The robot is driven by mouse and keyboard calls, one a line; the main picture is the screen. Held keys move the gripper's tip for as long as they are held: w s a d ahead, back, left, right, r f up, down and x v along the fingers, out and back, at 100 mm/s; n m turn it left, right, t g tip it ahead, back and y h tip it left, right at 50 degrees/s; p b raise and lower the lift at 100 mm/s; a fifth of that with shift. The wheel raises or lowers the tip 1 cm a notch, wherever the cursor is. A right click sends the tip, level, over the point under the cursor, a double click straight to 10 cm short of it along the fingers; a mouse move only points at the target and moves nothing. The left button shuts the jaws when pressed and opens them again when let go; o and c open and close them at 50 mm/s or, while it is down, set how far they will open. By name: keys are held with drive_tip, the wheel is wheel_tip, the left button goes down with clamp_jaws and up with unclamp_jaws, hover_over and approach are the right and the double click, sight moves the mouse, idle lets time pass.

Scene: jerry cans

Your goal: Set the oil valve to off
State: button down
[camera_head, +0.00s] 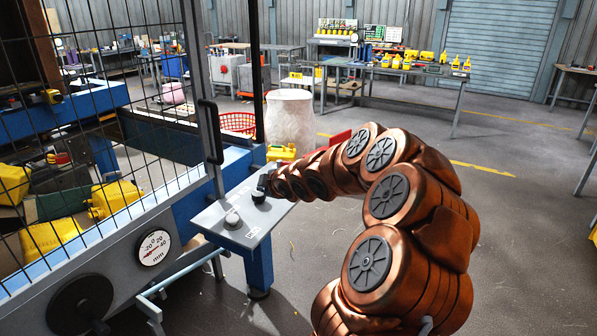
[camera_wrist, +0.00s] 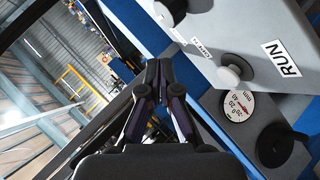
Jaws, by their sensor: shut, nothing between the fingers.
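A grey control panel (camera_head: 212,215) juts out in front of the machine, with a round knob (camera_head: 233,219) on it. In the wrist view a pale knob (camera_wrist: 235,70) stands near a white RUN label (camera_wrist: 282,59). A dark knob (camera_wrist: 172,10) sits at the top edge. No label that I can read names the oil valve, so I cannot tell which control it is. My gripper (camera_head: 263,188) is over the far right part of the panel. In the wrist view its fingers (camera_wrist: 158,68) are together and empty, left of the panel's edge; contact is unclear.
A wire mesh guard (camera_head: 90,120) stands left of the panel. A round mm gauge (camera_head: 155,247) and a black wheel (camera_head: 80,305) are on the machine's front. A blue post (camera_head: 258,265) stands under the panel. Open floor (camera_head: 520,220) lies right of my arm.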

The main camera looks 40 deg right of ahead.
drive_tip(key=s+d+f+n+t+h, duration=0.1)
drive_tip(key=s+d+f+n+t, duration=0.1)
drive_tip(key=d, duration=0.6)
drive_tip(key=s+d+f+n+t, duration=0.1)
drive_tip(key=s+d+n+t, duration=0.15)
drive_tip(key=d, duration=0.65)
drive_tip(key=p+x, duration=0.1)
drive_tip(key=x, duration=0.2)
drive_tip(key=p+x, duration=0.1)
drive_tip(key=x, duration=0.2)
drive_tip(key=p+x, duration=0.1)
drive_tip(key=x, duration=0.2)
drive_tip(key=shift+w+a+f, duration=0.2)
drive_tip(key=shift+w+a, duration=0.05)
drive_tip(key=shift+w, duration=0.15)
drive_tip(key=shift+w+d, duration=0.15)
drive_tip(key=shift+w, duration=0.1)
drive_tip(key=shift+w+d+f+p, duration=0.25)
drive_tip(key=shift+w+d+p, duration=0.2)
drive_tip(key=shift+d, duration=0.3)
drive_tip(key=shift+w+d+f+p, duration=0.2)
drive_tip(key=shift+w+d+p, duration=0.2)
drive_tip(key=shift+d, duration=0.3)
drive_tip(key=shift+w, duration=0.1)
drive_tip(key=shift+d+r+n+y, duration=0.1)
drive_tip(key=shift+n+y, duration=0.15)
drive_tip(key=shift+y, duration=0.05)
